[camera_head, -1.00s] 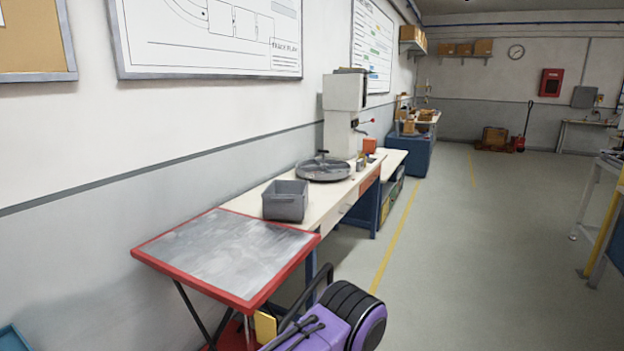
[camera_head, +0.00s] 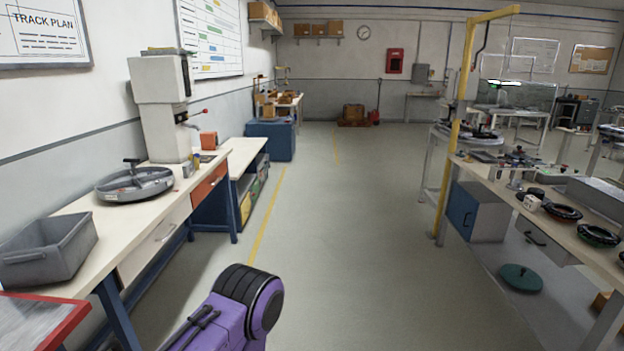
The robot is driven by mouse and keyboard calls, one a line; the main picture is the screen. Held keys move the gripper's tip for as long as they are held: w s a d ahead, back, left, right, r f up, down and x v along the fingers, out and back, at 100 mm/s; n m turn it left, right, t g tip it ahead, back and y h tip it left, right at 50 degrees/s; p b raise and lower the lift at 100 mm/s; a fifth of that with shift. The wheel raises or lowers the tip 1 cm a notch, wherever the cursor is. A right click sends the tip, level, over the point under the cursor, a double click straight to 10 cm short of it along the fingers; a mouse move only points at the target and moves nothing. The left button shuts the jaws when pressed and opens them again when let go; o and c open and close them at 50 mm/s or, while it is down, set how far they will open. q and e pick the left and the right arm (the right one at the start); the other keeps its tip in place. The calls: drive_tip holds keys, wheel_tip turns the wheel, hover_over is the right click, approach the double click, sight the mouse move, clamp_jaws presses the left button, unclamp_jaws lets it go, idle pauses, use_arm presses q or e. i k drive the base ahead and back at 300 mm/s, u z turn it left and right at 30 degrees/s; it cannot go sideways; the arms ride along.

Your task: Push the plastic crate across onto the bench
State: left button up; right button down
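The grey plastic crate (camera_head: 48,252) sits on the near left end of the pale-topped bench (camera_head: 75,206), close to the red-rimmed lift table. The red-edged table (camera_head: 62,325) with a grey metal top shows only in part at the bottom left corner. The crate looks empty and upright, and its left side is cut by the picture edge. A purple and black part of my own arm shows at the bottom centre. Neither of my grippers is in view.
A round grey tray (camera_head: 135,184) and a white press (camera_head: 160,110) stand farther along the bench. The floor aisle (camera_head: 350,230) is clear. A worktable (camera_head: 545,215) with rings and a yellow post (camera_head: 455,130) stand on the right.

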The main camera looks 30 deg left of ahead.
sight(48, 250)
drive_tip(key=u, duration=0.15)
drive_tip(key=i, duration=2)
drive_tip(key=u, duration=1.1)
drive_tip(key=i, duration=1)
drive_tip(key=u, duration=1.65)
drive_tip(key=i, duration=0.65)
drive_tip(key=u, duration=0.45)
